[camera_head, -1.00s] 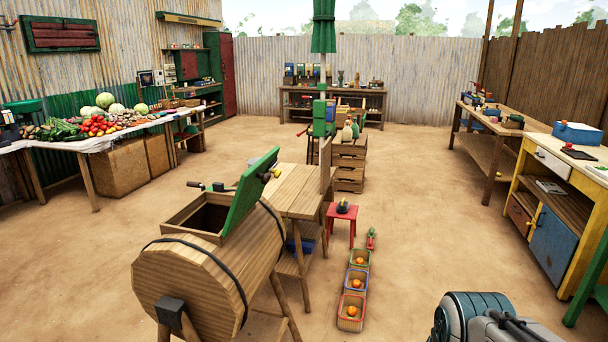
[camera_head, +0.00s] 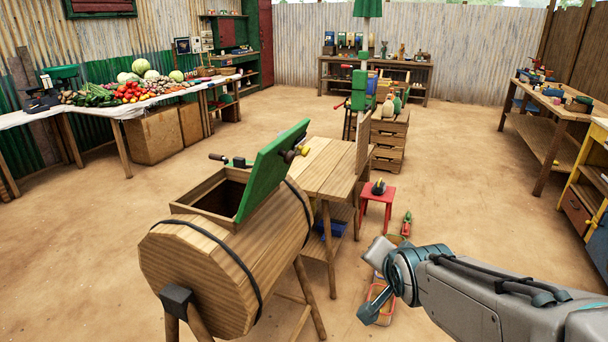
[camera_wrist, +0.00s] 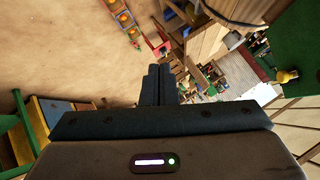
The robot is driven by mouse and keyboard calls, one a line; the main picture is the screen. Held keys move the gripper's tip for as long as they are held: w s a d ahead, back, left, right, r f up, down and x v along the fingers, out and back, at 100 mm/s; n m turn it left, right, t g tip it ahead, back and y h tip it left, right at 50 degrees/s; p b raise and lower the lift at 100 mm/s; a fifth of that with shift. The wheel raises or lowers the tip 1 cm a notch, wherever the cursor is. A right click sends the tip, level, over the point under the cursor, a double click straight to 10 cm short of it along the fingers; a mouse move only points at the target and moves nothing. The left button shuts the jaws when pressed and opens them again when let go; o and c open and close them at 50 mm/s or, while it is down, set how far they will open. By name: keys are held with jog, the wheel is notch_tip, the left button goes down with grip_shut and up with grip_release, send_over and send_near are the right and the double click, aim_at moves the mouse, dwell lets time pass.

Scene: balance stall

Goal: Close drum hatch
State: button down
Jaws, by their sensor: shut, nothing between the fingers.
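The wooden drum (camera_head: 225,265) lies on its side on a wooden stand, left of centre in the head view. Its green hatch (camera_head: 270,175) stands open, tilted up on the right side of the square opening frame (camera_head: 205,195). A yellow-and-dark latch or knob (camera_head: 294,152) sits on the hatch. In the wrist view a green panel (camera_wrist: 297,50) with a yellow knob (camera_wrist: 286,77), apparently the hatch, shows at the right edge. My gripper (camera_wrist: 158,72) is shut and empty in the wrist view, apart from the hatch. In the head view my arm is right of the drum.
A wooden table (camera_head: 325,160) stands right behind the drum. A red stool (camera_head: 378,197) and small fruit baskets on the ground lie to its right, partly behind my arm. A produce table (camera_head: 95,112) is at the left. Open dirt floor lies between.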

jog(key=w+a+r+m+t+y+b, duration=0.1)
jog(key=w+a+r+m+t+y, duration=0.3)
jog(key=w+a, duration=0.4)
jog(key=w+a+r+m+t+y+b, duration=0.2)
jog(key=w+a+r+m+t+y, duration=0.2)
jog(key=w+a+r, duration=0.3)
jog(key=shift+w+a+r+m+t+b, duration=0.4)
jog(key=shift+w+a+t, duration=0.45)
jog(key=shift+w, duration=0.6)
jog(key=shift+a, duration=0.1)
